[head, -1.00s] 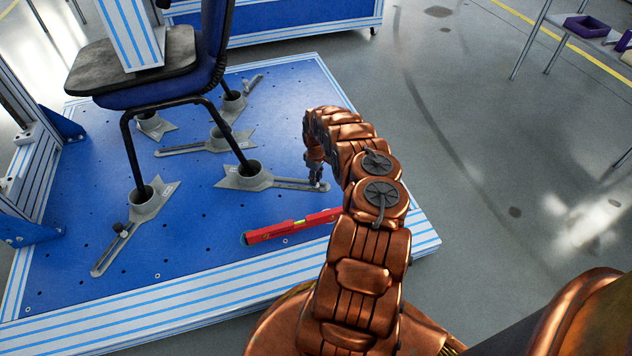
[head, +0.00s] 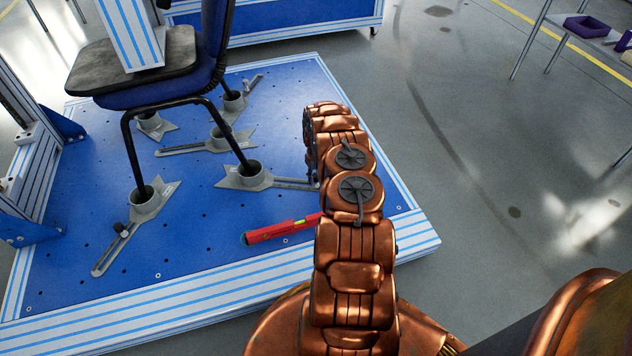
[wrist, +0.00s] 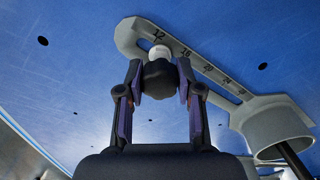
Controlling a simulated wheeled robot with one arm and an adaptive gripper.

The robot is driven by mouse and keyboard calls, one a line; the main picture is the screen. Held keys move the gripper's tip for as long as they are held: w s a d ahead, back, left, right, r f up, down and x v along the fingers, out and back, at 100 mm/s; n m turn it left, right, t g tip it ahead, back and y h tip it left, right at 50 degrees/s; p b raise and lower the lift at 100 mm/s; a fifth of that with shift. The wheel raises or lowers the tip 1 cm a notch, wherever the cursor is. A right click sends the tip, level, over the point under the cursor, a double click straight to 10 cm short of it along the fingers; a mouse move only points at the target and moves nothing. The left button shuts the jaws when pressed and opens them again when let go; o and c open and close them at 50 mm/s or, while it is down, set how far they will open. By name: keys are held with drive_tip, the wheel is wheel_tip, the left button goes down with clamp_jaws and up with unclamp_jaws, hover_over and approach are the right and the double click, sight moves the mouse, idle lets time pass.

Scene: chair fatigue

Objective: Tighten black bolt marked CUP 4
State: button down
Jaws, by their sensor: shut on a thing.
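In the wrist view my gripper (wrist: 160,90) is shut on a black bolt knob (wrist: 159,77), with a finger on each side. A pale round piece (wrist: 160,52) shows just beyond the knob, at the slotted end of a grey cup bracket (wrist: 135,36) with a number scale. The bracket's round cup (wrist: 272,125) holds a dark chair leg. No CUP 4 marking is readable.
A chair (head: 165,75) stands with its legs in grey cups. Another cup bracket with a black knob (head: 119,228) lies at the left. A red spirit level (head: 283,229) lies on the blue platform (head: 200,270), partly behind my arm. Open floor is at the right.

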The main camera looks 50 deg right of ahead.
drive_tip(key=shift+m, duration=1)
drive_tip(key=m, duration=0.4)
drive_tip(key=shift+w+a+m+p, duration=0.1)
drive_tip(key=shift+m+p, duration=0.25)
drive_tip(key=shift+m, duration=0.05)
drive_tip(key=m, duration=0.3)
drive_tip(key=shift+p, duration=0.35)
drive_tip(key=c, duration=0.8)
unclamp_jaws()
drive_tip(key=shift+o, duration=0.2)
